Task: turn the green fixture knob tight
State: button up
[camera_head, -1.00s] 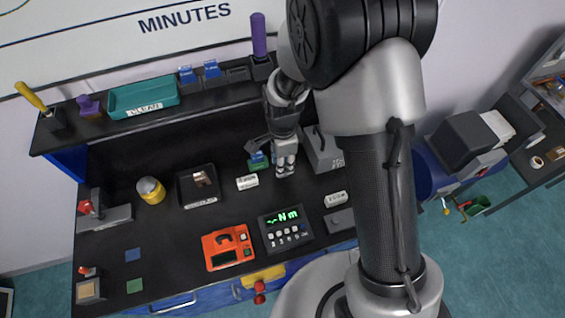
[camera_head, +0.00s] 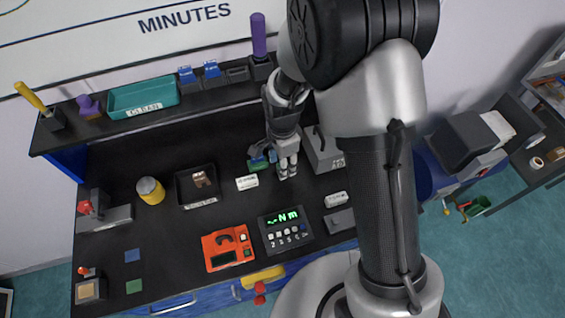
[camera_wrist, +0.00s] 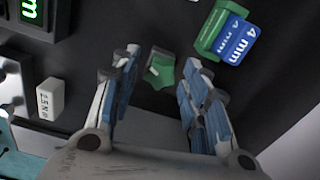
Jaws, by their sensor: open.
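The green knob (camera_wrist: 158,71) shows in the wrist view between the fingertips of my gripper (camera_wrist: 160,62). My gripper is open, with one blue-padded finger on each side of the knob and a dark gap to each. In the head view, my gripper (camera_head: 287,173) points down over the back middle of the bench, and I cannot make out the knob there.
A green and blue block marked 4 mm (camera_wrist: 228,35) stands close to the right finger. A white label block (camera_wrist: 50,98) lies to the left. A grey machine (camera_head: 322,150) stands right of my gripper. A black tray (camera_head: 197,184) and yellow can (camera_head: 150,190) stand left.

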jog(key=n, duration=0.7)
jog(key=shift+n+b, duration=0.3)
jog(key=shift+n, duration=0.1)
jog(key=n, duration=0.8)
jog(key=shift+b, duration=0.35)
jog(key=shift+c, duration=0.3)
jog(key=c, duration=0.9)
jog(key=shift+o, duration=0.2)
jog(key=m, duration=0.4)
